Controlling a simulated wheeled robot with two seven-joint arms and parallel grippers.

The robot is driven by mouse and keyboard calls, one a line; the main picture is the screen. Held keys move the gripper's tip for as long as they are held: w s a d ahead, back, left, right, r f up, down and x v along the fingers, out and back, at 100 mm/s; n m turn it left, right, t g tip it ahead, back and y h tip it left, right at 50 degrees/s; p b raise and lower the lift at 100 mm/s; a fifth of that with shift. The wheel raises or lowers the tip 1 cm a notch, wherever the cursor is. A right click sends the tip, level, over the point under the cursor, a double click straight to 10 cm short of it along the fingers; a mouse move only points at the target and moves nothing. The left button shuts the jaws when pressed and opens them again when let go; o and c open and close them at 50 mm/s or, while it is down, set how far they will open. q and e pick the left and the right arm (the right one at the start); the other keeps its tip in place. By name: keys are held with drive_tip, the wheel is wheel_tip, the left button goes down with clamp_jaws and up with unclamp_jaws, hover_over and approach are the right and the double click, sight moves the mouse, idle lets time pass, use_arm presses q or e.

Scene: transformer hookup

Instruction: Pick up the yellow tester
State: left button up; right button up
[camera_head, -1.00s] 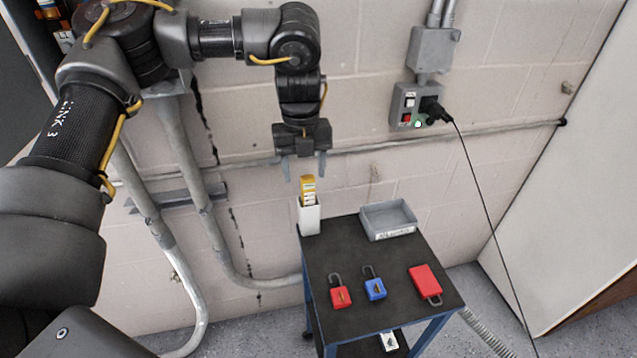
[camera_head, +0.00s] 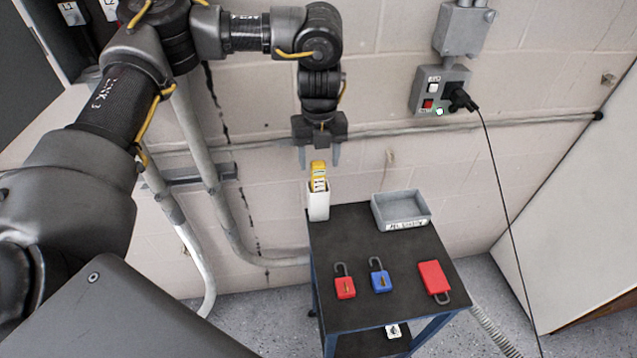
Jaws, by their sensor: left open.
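The yellow tester (camera_head: 319,176) stands upright in a white holder (camera_head: 318,206) at the back left corner of the black cart top. Only its upper part shows above the holder's rim. My left gripper (camera_head: 319,157) points down just above the tester, open, with one finger on each side of the line above it. The fingertips are close to the tester's top, and I cannot tell whether they reach down beside it. Nothing is held. My right gripper is not in view.
The cart top (camera_head: 408,257) carries a grey tray (camera_head: 401,209), a red padlock (camera_head: 345,284), a blue padlock (camera_head: 380,277) and a red lock-like item (camera_head: 434,279). Behind are a block wall with conduits (camera_head: 215,190) and a socket box (camera_head: 437,91) with a hanging black cable (camera_head: 500,190).

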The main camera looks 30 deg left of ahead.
sight(318, 173)
use_arm(q)
drive_tip(key=shift+s+f, duration=0.15)
drive_tip(key=shift+f, duration=0.2)
wheel_tip(318, 173, down, 4)
drive_tip(key=shift+a+f+p, duration=0.15)
drive_tip(key=shift+f+p, duration=0.1)
drive_tip(key=shift+p, duration=0.45)
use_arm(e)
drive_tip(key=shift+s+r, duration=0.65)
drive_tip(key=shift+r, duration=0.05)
use_arm(q)
drive_tip(key=c, duration=1.1)
drive_tip(key=shift+o, duration=0.2)
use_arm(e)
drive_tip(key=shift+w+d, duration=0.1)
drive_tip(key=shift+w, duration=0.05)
use_arm(q)
drive_tip(key=shift+r, duration=0.15)
